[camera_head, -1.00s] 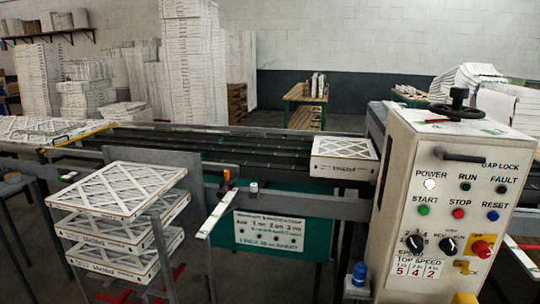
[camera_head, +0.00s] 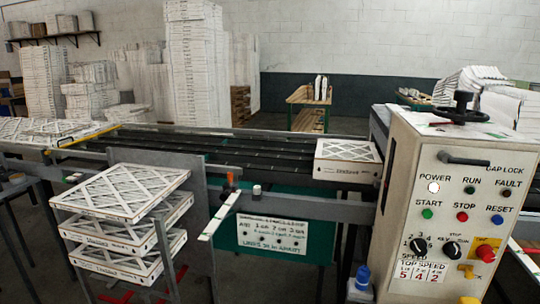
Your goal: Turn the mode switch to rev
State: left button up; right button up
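The control panel (camera_head: 452,215) stands at the right on a cream cabinet. The mode switch (camera_head: 452,249) is a black rotary knob in the lower row, between the black speed knob (camera_head: 418,245) and a red knob on a yellow plate (camera_head: 486,252). Small labels sit around the mode switch; its exact pointer position is too small to tell. The power lamp (camera_head: 433,187) is lit white. Neither of my grippers is in view.
A conveyor (camera_head: 230,152) runs across the middle, with a boxed filter (camera_head: 346,152) at its right end. Stacked filters (camera_head: 122,190) stand at the front left. A blue-capped bottle (camera_head: 361,278) is beside the cabinet. A handwheel (camera_head: 460,108) sits on top.

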aim_at(451, 249)
jog(key=z, duration=1.25)
